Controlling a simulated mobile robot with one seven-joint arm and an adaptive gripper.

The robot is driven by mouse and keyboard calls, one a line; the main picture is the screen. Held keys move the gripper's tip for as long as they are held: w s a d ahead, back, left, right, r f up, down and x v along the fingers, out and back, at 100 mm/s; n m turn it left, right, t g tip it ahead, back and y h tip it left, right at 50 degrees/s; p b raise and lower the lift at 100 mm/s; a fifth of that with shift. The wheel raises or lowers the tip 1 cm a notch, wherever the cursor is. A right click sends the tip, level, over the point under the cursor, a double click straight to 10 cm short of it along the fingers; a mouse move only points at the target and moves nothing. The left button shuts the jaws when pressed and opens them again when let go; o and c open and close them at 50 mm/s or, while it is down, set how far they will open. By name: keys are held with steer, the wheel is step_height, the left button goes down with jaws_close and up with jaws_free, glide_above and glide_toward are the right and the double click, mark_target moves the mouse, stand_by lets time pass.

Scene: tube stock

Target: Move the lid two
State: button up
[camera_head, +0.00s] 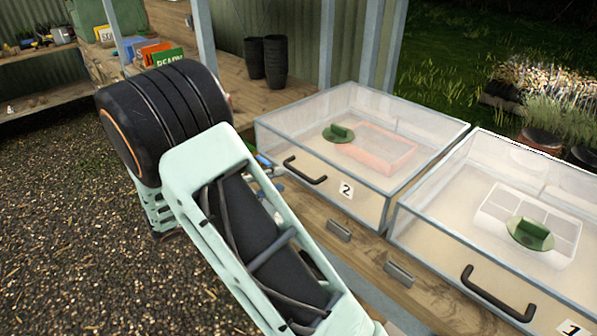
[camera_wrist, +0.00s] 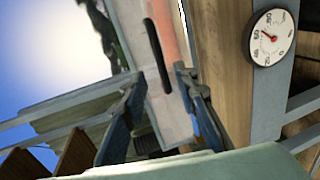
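Lid two is the clear, grey-framed cover of the left box, with a "2" label (camera_head: 346,190) on its front and a black bar handle (camera_head: 305,170). The lid (camera_head: 290,113) sits closed over the box as seen. My gripper (camera_head: 270,167) is just left of the handle, mostly hidden behind my own arm. In the wrist view, my gripper's two blue fingers (camera_wrist: 157,76) are spread apart with nothing between them. The black handle (camera_wrist: 156,52) shows beyond the fingertips, lined up roughly between them. The fingers look apart from it.
Inside box two lie an orange tray (camera_head: 385,150) and a green-handled disc (camera_head: 338,133). Box one (camera_head: 480,150) stands close at the right with its own black handle (camera_head: 497,292). Black pots (camera_head: 266,60) stand behind. A round dial (camera_wrist: 272,38) shows in the wrist view.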

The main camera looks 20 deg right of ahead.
mark_target(297, 173)
steer(key=x, duration=0.8)
steer(key=shift+w+d, duration=0.15)
steer(key=shift+d, duration=0.15)
jaws_close()
